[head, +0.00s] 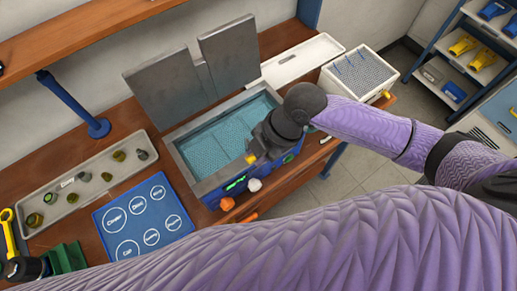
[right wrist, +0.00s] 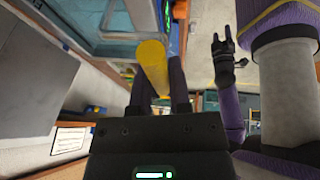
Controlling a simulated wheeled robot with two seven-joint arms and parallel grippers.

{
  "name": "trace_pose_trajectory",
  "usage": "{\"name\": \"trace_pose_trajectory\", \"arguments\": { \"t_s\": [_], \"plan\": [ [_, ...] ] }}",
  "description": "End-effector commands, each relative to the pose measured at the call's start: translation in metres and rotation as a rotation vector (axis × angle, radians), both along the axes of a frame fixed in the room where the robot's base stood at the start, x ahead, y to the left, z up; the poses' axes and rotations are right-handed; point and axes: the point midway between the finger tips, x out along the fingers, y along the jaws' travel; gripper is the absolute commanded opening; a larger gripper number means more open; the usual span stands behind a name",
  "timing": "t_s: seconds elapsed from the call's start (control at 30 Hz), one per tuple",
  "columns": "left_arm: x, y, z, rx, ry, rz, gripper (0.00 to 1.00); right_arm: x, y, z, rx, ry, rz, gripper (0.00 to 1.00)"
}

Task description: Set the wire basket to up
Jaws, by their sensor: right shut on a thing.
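The wire basket (head: 225,140) shows as a teal mesh inside the open grey tank (head: 187,178) of the bench cleaner. Its height in the tank is hard to tell. My right gripper (head: 262,152) is at the tank's right front corner. It is shut on a yellow handle (right wrist: 152,68), which lies between its fingers in the right wrist view; a yellow bit (head: 250,159) also shows in the head view. The handle's link to the basket is hidden. My left gripper (right wrist: 222,45) shows empty in the right wrist view, fingers apart, away from the tank.
The grey lid (head: 165,88) stands open behind the tank. A blue mat with circles (head: 143,215) and a tray of small parts (head: 85,180) lie to the left. A white perforated box (head: 360,72) stands at the right. Knobs (head: 227,203) line the cleaner's front.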

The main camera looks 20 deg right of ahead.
Motion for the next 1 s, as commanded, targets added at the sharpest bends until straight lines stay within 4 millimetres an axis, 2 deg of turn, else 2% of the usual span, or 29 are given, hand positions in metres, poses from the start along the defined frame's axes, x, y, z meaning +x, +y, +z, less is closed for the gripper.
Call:
{"name": "trace_pose_trajectory", "arguments": {
  "t_s": [0.03, 0.13, 0.2, 0.47, 0.5, 0.63, 0.9, 1.0],
  "plan": [
    [0.000, 0.000, 0.024, 0.000, -0.001, 0.000, 0.59, 0.001, 0.000, 0.023, 0.002, -0.001, -0.001, 0.00],
    [0.001, 0.000, 0.043, 0.000, -0.002, 0.000, 0.59, 0.000, 0.000, 0.041, 0.002, -0.001, -0.001, 0.00],
    [0.001, 0.000, 0.047, 0.000, -0.002, 0.000, 0.59, 0.000, 0.000, 0.044, 0.002, 0.000, 0.000, 0.00],
    [0.001, 0.000, 0.043, 0.000, -0.002, 0.000, 0.59, 0.001, 0.001, 0.041, 0.005, -0.004, -0.001, 0.00],
    [0.001, 0.000, 0.043, 0.000, -0.002, 0.000, 0.59, 0.001, 0.001, 0.041, 0.006, -0.005, -0.001, 0.30],
    [0.001, 0.000, 0.042, 0.000, -0.002, 0.000, 0.59, 0.001, 0.001, 0.040, 0.005, -0.004, 0.000, 0.57],
    [0.001, 0.000, 0.042, 0.000, -0.002, 0.000, 0.59, 0.001, 0.000, 0.040, 0.002, -0.002, -0.001, 0.58],
    [0.001, 0.000, 0.043, 0.000, -0.002, 0.000, 0.59, 0.001, -0.005, 0.050, 0.002, -0.005, -0.002, 0.58]
  ]
}}
